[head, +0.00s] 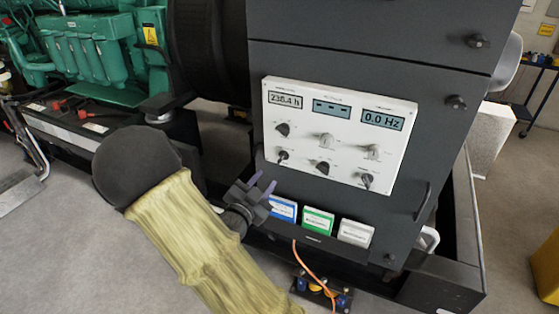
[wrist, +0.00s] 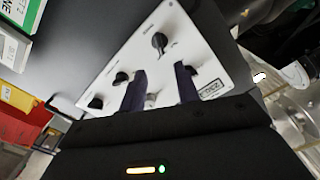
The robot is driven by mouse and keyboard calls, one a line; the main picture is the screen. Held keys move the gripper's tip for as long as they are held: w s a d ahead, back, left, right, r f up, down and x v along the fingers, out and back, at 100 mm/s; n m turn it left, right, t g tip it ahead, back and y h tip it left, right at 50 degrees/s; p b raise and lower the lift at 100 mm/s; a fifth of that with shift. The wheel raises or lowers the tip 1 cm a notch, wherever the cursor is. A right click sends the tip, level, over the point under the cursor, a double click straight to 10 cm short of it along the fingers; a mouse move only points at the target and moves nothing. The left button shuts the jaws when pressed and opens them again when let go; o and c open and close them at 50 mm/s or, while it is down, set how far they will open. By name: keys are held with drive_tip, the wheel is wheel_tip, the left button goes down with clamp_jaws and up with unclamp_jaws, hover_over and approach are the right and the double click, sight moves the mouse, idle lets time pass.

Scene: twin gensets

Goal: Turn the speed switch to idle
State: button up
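The white control panel (head: 345,112) is on the dark genset cabinet, with two rows of knobs and switches under three displays. The upper row has a black knob (head: 283,129) and two grey ones (head: 327,139). The lower row has a small switch (head: 283,155), a black knob (head: 323,168) and another switch (head: 367,180). The labels are too small to read, so I cannot tell which is the speed switch. My gripper (head: 262,183) is at the panel's lower left, fingers apart. In the wrist view its fingers (wrist: 160,78) are spread before the panel (wrist: 140,58), partly hiding some controls.
Blue, green and white labelled boxes (head: 318,221) sit in a holder below the panel, right of my gripper. A handle (head: 423,200) stands out at the cabinet's right. An orange cable (head: 305,265) hangs below. The green engine (head: 95,50) is at the left.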

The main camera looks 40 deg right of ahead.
sight(281, 160)
drive_tip(key=p+x, duration=0.1)
drive_tip(key=x, duration=0.9)
drive_tip(key=shift+w+d, duration=0.1)
drive_tip(key=shift+d, duration=0.05)
clamp_jaws()
